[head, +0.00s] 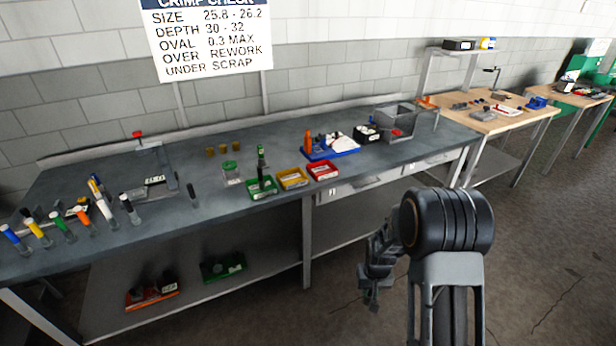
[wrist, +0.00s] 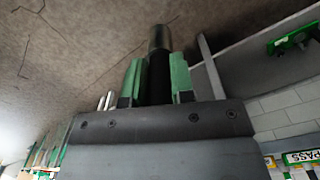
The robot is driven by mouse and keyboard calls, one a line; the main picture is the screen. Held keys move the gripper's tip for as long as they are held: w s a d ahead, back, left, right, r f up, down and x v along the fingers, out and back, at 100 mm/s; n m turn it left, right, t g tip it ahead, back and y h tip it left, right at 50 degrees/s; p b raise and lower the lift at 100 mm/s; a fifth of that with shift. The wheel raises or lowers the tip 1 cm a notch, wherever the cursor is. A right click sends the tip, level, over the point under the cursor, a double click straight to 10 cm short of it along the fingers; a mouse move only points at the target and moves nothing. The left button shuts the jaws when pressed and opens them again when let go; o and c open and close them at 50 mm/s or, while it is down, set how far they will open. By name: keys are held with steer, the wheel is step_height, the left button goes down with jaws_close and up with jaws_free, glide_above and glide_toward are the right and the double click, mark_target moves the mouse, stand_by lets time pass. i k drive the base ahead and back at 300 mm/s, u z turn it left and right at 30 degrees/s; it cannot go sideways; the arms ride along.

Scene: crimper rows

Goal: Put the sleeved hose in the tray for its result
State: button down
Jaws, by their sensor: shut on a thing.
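In the wrist view my gripper (wrist: 158,80) has its two green fingers shut on a dark hose (wrist: 160,72). A shiny metal sleeve (wrist: 160,38) shows at the hose's far end. In the head view my gripper (head: 374,278) is in front of the bench, over the floor, and I cannot make out the hose there. On the bench stand a green tray (head: 262,189), a yellow tray (head: 292,180) and a red tray (head: 322,172), with pale labels. A green-topped item (head: 261,157) stands upright at the green tray. A PASS label (wrist: 302,158) shows in the wrist view.
A wall sign (head: 207,40) lists size, depth and oval limits, rework and scrap. Several colour-topped pieces (head: 82,220) stand at the bench's left. A blue tray (head: 333,150) and a grey open box (head: 408,122) are at the right. The lower shelf holds bins (head: 222,268).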

mark_target(286, 182)
steer(key=z, duration=0.35)
steer(key=i, duration=0.75)
steer(key=u, duration=0.55)
steer(key=i, duration=0.65)
steer(key=u, duration=2.2)
steer(key=k, duration=0.6)
steer(key=z, duration=0.65)
steer(key=i, duration=0.45)
